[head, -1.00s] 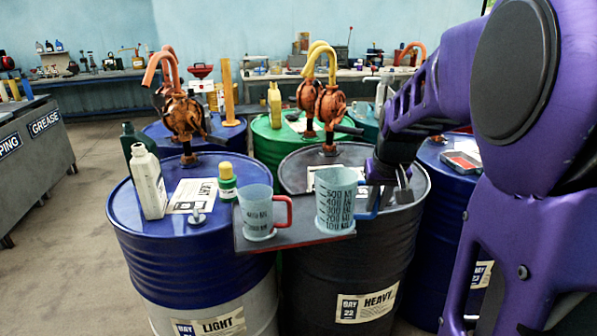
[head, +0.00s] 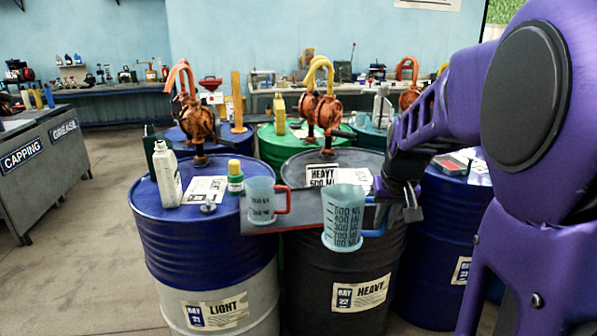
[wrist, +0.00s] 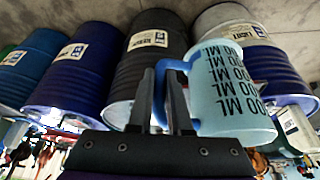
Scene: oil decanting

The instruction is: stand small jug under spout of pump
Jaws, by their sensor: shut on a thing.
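My gripper (head: 388,208) is shut on the blue handle of a translucent measuring jug (head: 343,218). In the wrist view my gripper (wrist: 162,95) has its fingers at the handle, with the jug (wrist: 228,90) beside them. The jug is roughly upright in front of the black HEAVY drum (head: 340,262). A smaller-looking jug with a red handle (head: 261,202) stands on the dark shelf (head: 300,212). An orange pump (head: 328,112) with a yellow spout (head: 321,62) rises from the HEAVY drum. Another orange pump (head: 198,122) with an orange spout stands on the blue LIGHT drum (head: 200,232).
A white bottle (head: 166,176) and a small green bottle with a yellow cap (head: 235,177) stand on the LIGHT drum. More drums stand behind and at right. Open floor lies at left.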

